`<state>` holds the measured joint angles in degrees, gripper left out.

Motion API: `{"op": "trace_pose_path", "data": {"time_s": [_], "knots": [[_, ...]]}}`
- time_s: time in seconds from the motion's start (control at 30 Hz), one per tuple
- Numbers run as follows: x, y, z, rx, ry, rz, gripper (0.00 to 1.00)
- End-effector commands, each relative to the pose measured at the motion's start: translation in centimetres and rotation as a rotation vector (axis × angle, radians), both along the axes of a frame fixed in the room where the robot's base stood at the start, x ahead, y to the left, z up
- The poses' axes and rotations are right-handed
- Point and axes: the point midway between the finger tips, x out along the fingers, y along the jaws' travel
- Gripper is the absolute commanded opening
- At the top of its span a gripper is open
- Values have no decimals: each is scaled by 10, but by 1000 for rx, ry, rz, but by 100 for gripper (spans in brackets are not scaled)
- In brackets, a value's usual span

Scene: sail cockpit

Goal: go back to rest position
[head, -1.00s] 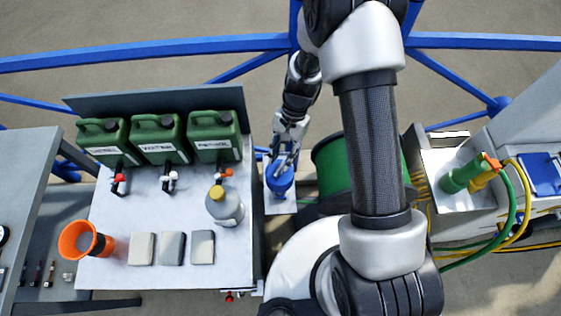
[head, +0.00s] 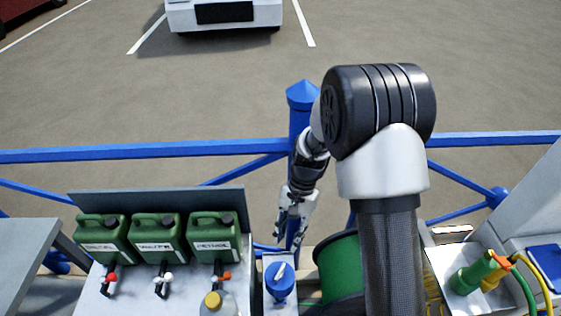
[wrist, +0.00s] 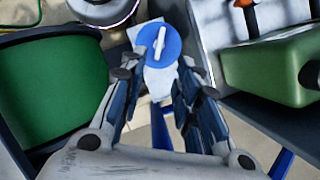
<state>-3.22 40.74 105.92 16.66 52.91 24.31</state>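My gripper (head: 295,208) hangs in front of the blue railing post in the head view, above and behind the blue round-topped fitting (head: 279,279) with a white handle. In the wrist view my gripper (wrist: 157,77) is open, with its two fingers apart and nothing between them. The blue fitting (wrist: 169,42) appears beyond the fingertips, clear of them. My arm rises at the right of centre and bends over at the top.
Green canisters (head: 158,238) stand on the light bench at left, with a yellow-capped bottle (head: 213,304) before them. A green reel (head: 341,266) is right of the fitting. Blue railing (head: 130,152) runs behind. A green connector (head: 471,276) with hoses is at right.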

Motion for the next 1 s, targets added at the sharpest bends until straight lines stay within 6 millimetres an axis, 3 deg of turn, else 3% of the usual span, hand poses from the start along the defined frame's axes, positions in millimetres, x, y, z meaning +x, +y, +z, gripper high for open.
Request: {"op": "trace_pose_path", "data": {"time_s": [0.13, 0.23, 0.47, 0.7, 1.0], "knots": [[0, 0, 3, 0, -5, 2, 30], [0, -3, 19, 0, -35, 19, 30], [-15, -19, 107, -9, -205, 133, 30], [-59, -40, 188, -51, -404, 272, 30], [-131, -64, 245, -144, -634, 439, 30]]}}
